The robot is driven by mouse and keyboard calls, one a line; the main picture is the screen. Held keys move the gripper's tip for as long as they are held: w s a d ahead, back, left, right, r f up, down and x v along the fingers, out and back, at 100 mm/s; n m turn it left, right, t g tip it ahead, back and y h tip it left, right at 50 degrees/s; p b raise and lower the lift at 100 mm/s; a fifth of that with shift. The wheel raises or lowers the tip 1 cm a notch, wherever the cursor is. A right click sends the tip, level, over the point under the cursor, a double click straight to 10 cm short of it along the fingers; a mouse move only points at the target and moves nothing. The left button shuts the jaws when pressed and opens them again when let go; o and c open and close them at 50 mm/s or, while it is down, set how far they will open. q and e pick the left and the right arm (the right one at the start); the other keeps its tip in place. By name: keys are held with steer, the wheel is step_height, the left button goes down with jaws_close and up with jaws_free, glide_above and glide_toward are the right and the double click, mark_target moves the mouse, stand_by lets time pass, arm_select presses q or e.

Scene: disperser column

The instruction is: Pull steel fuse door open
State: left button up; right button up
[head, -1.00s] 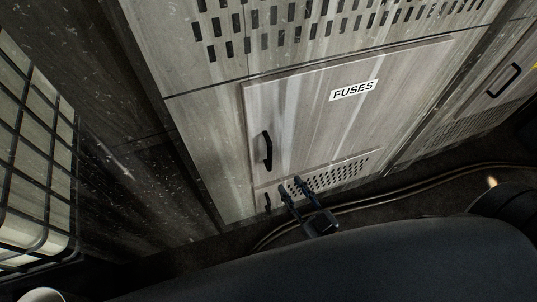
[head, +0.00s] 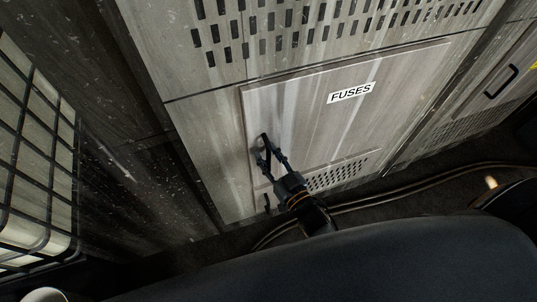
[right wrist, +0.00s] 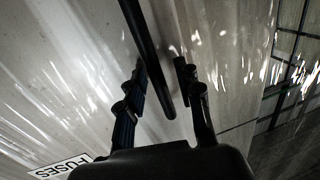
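The steel fuse door (head: 330,125) is a grey, streaked panel with a "FUSES" label (head: 351,93), and it sits closed in the cabinet front. Its black handle (head: 264,139) is near the door's left edge. My right gripper (head: 267,154) is at the handle's lower part, fingers apart. In the right wrist view the handle (right wrist: 146,45) runs between the two open fingers (right wrist: 161,66), with a gap visible on the right side. Contact with the left finger is unclear. My left gripper is not in view.
A slotted panel (head: 300,35) is above the door. Another cabinet with a handle (head: 501,80) stands at the right. Cables (head: 420,186) lie on the floor. A caged container (head: 35,170) is at far left.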

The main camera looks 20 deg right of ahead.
jaws_close()
steer(key=shift+s, duration=0.1)
stand_by(0.3)
